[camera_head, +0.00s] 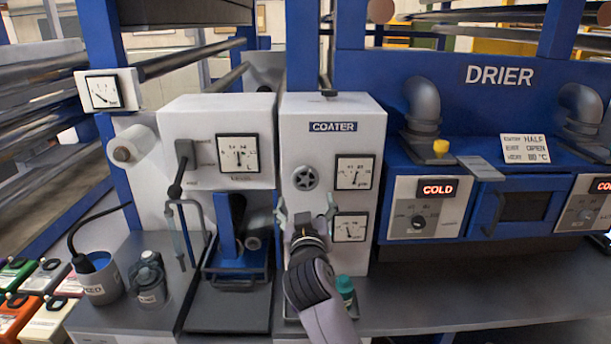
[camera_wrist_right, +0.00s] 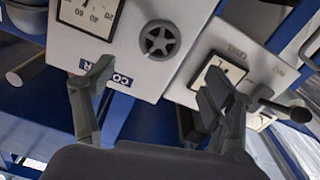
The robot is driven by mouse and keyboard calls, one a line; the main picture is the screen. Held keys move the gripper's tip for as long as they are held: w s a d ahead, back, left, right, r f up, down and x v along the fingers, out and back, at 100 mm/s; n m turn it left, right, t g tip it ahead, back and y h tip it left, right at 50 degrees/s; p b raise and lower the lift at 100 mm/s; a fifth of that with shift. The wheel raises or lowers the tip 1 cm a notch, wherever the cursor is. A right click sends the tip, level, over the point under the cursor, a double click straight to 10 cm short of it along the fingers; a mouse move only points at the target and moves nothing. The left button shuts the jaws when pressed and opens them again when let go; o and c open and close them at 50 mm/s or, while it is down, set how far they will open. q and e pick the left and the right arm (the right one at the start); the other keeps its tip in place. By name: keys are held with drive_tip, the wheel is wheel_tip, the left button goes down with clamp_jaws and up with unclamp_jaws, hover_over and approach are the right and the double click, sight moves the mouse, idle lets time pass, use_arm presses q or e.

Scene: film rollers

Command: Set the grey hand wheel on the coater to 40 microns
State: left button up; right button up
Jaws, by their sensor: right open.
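The grey hand wheel (camera_head: 306,178) is on the front of the white coater (camera_head: 330,110), left of its upper gauge (camera_head: 355,172). A lower gauge (camera_head: 350,227) sits below that one. The wheel also shows in the right wrist view (camera_wrist_right: 160,40), turned partly upside down with the panel. My right gripper (camera_head: 307,211) is open and empty, with its fingers spread just below the wheel and apart from it. Its fingers show in the wrist view (camera_wrist_right: 156,80) with the wheel beyond them. The gauge readings are too small to tell. My left gripper is not in view.
Left of the coater stands a white unit with a gauge (camera_head: 238,155) and a black-knobbed lever (camera_head: 182,165). The blue drier (camera_head: 500,75) is at the right. A teal-capped bottle (camera_head: 345,288) stands beside my right arm. The dark counter (camera_head: 450,300) at the right is clear.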

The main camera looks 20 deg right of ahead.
sight(305, 181)
drive_tip(key=p+x, duration=0.2)
drive_tip(key=x, duration=1)
drive_tip(key=shift+w+p, duration=0.1)
drive_tip(key=shift+p, duration=0.25)
drive_tip(key=shift+f, duration=0.1)
drive_tip(key=c, duration=1.1)
drive_tip(key=shift+c, duration=0.2)
drive_tip(key=shift+n, duration=0.3)
drive_tip(key=n, duration=0.3)
drive_tip(key=shift+n, duration=0.4)
drive_tip(key=n+p, duration=0.1)
drive_tip(key=n, duration=0.4)
drive_tip(key=shift+n, duration=0.4)
